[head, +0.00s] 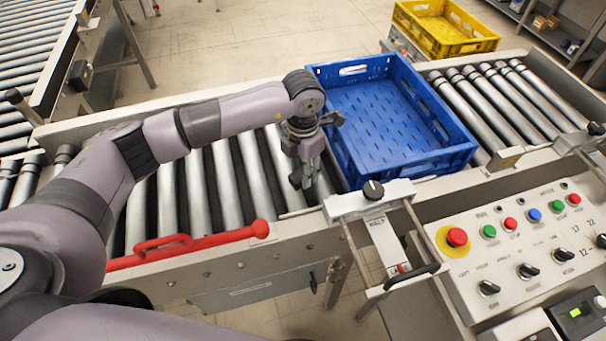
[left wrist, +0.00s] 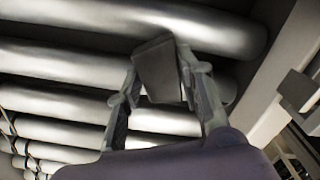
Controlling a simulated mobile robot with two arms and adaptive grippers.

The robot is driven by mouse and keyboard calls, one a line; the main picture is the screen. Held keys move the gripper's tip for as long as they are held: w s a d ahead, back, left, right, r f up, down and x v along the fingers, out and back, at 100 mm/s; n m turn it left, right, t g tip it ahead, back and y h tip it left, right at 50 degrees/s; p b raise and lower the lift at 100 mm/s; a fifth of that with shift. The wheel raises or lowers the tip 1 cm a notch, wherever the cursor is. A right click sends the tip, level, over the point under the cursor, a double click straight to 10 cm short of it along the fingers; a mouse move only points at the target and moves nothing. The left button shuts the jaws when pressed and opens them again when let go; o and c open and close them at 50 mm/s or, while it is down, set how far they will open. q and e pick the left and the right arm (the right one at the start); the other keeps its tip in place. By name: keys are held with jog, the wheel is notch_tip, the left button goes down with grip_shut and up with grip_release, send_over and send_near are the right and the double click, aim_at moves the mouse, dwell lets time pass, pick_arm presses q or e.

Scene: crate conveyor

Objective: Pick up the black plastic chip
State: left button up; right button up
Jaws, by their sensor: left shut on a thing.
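The black plastic chip (left wrist: 158,70) shows in the left wrist view as a small dark block between the fingers of my left gripper (left wrist: 163,80). The gripper is shut on it, with a finger against each side. In the head view my left gripper (head: 303,178) hangs over the conveyor rollers (head: 228,185), just left of the blue crate. The chip is small and hard to make out there against the gripper. I cannot tell how far it is above the rollers. My right gripper is not in view.
The blue crate (head: 455,157) stands on the rollers to the right and looks empty. A yellow crate (head: 470,46) is behind. A red handle (head: 190,245) lies along the front rail. A control panel (head: 475,275) with buttons is at front right.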

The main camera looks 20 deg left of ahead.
pick_arm(q)
jog(key=shift+c, duration=1.2)
